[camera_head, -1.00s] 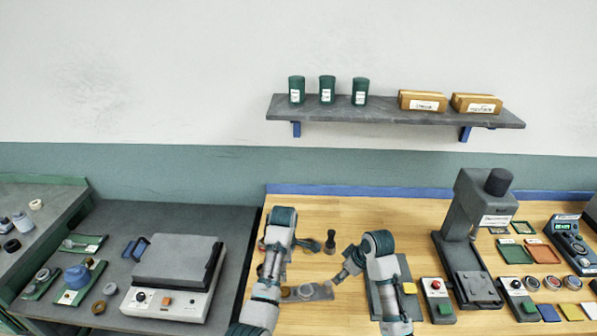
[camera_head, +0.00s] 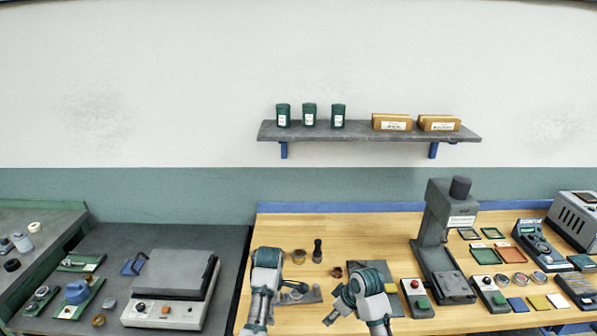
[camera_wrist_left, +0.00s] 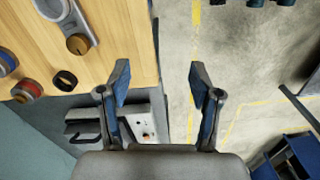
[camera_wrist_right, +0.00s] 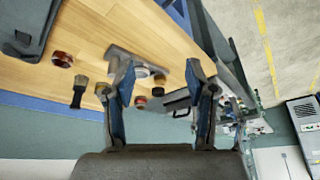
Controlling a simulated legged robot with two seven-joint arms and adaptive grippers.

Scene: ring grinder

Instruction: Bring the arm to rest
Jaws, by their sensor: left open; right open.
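My left arm (camera_head: 263,285) stands over the left part of the wooden bench in the head view, and its gripper is hidden there. In the left wrist view my left gripper (camera_wrist_left: 160,78) is open and empty, with the bench edge and bare floor below. My right arm (camera_head: 368,290) is just to its right, with a finger of its gripper showing at its lower left. In the right wrist view my right gripper (camera_wrist_right: 160,72) is open, with nothing held. A grey fixture plate (camera_wrist_right: 132,59) with round parts shows beyond its fingers.
The wooden bench (camera_head: 340,228) carries a grey press (camera_head: 437,240), a red-button box (camera_head: 416,298) and coloured trays at right. A dark-handled brush (camera_head: 317,250) and brass cup (camera_head: 298,256) stand behind my arms. A lidded machine (camera_head: 170,285) sits left. A shelf (camera_head: 370,132) hangs above.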

